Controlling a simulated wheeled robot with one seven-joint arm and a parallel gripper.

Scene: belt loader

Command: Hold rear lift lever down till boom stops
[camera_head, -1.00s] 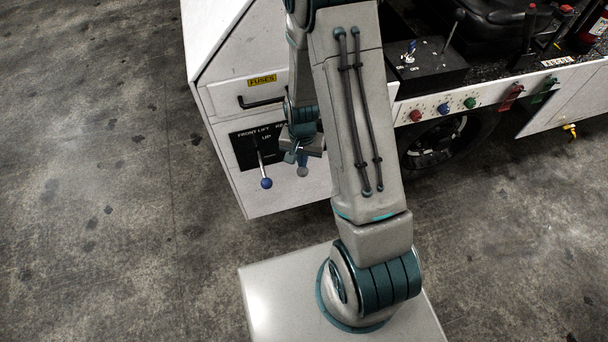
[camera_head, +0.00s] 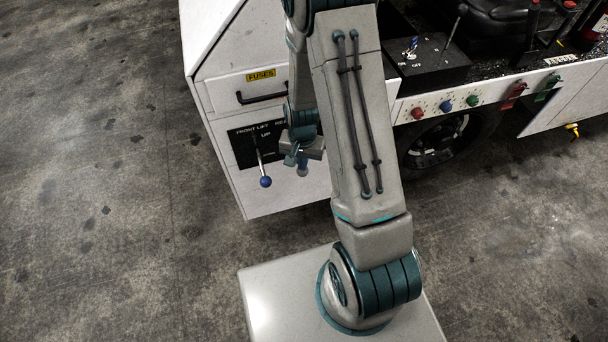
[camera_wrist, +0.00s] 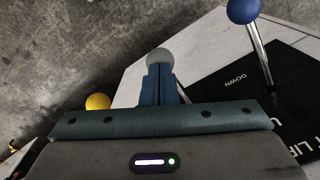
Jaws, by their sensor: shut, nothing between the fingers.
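The lever panel (camera_head: 243,150) on the white cabinet reads FRONT LIFT and, partly hidden, REA, with UP below. The front lift lever has a blue knob (camera_head: 265,182), also in the wrist view (camera_wrist: 243,10), near the word DOWN. A grey knob (camera_head: 302,172), on the REA side, shows just beyond my fingertips in the wrist view (camera_wrist: 159,57); its rod is hidden. My gripper (camera_head: 296,159) is shut and empty, its fingers together in the wrist view (camera_wrist: 159,84), against or very close to the grey knob; contact is hard to tell. The boom is not identifiable.
A yellow knob (camera_wrist: 97,101) stands left of my fingers in the wrist view. A black handle (camera_head: 262,98) and FUSES label (camera_head: 261,75) are above the panel. Red, blue and green buttons (camera_head: 445,105) line the vehicle's side. The concrete floor at left is clear.

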